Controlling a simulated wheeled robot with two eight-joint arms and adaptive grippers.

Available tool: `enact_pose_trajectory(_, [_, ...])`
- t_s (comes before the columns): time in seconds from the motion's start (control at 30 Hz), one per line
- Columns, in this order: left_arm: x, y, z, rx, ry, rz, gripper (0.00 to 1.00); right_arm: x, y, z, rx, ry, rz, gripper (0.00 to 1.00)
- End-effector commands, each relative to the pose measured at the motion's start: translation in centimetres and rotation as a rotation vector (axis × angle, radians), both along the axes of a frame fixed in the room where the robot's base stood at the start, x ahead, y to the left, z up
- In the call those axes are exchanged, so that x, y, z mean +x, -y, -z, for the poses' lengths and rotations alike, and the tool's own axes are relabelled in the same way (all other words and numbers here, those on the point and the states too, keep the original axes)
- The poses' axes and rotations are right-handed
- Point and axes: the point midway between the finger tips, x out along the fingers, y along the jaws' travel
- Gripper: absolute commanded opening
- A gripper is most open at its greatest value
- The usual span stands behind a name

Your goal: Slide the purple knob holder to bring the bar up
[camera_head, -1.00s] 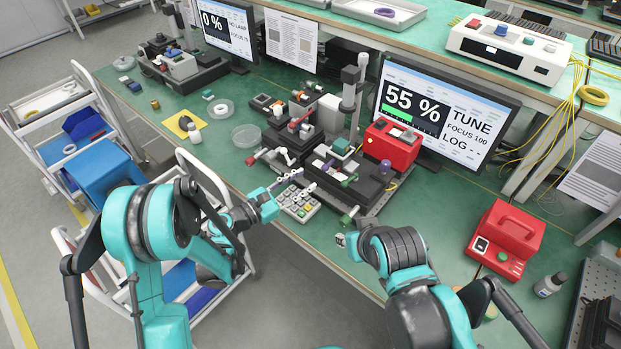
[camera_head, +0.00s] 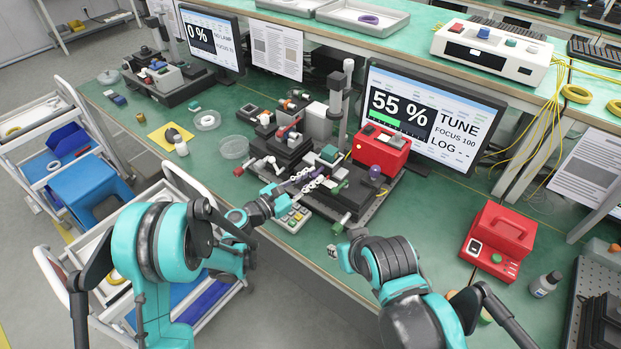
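A small purple ball knob (camera_head: 376,173) stands on the right part of the dark optical stage (camera_head: 366,204), beside the red box. The monitor (camera_head: 425,118) reads 55 % and TUNE, with a short green bar (camera_head: 384,112) under the number. My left gripper (camera_head: 306,180) is over the front edge of the stage, to the left of the purple knob. Its fingers look apart, with no held thing visible. Whether they touch the stage parts I cannot tell. My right gripper (camera_head: 335,251) is low by the table's front edge, away from the stage; its fingers are too small to read.
A keypad (camera_head: 293,218) lies just below my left gripper. A red case (camera_head: 497,242) stands at the right. The green table is clear between stage and red case.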

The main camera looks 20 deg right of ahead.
Motion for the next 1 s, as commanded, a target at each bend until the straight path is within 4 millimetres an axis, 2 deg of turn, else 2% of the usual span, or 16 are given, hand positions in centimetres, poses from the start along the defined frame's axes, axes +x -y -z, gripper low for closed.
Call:
enact_pose_trajectory(0.17, [0.1, -0.1, 0.0, 0.0, 0.0, -0.001, 0.0, 0.0, 0.0, 0.0, 0.0, 0.0, 0.0, 0.32])
enact_pose_trajectory(0.33, [1.2, -0.9, 0.1, 0.0, 0.0, -0.002, 0.0, 0.0, 0.0, 0.6, 0.0, 0.0, 0.0, 0.32])
enact_pose_trajectory(0.53, [1.1, -0.9, 0.0, 0.0, 0.0, 0.0, 0.0, 0.0, 0.0, 0.5, 0.0, 0.0, 0.0, 0.32])
enact_pose_trajectory(0.57, [1.1, -0.9, 0.0, 0.0, 0.0, 0.0, 0.22, 0.0, 0.0, 0.5, 0.0, 0.0, 0.0, 0.32])
enact_pose_trajectory(0.63, [1.1, -0.9, 0.0, 0.0, 0.0, 0.0, 0.4, 0.0, 0.0, 0.5, 0.0, 0.0, 0.0, 0.32])
enact_pose_trajectory(1.0, [1.0, -1.2, 0.0, 0.0, 0.0, -0.001, 0.4, 0.0, 0.0, 0.5, 0.0, 0.0, 0.0, 0.32])
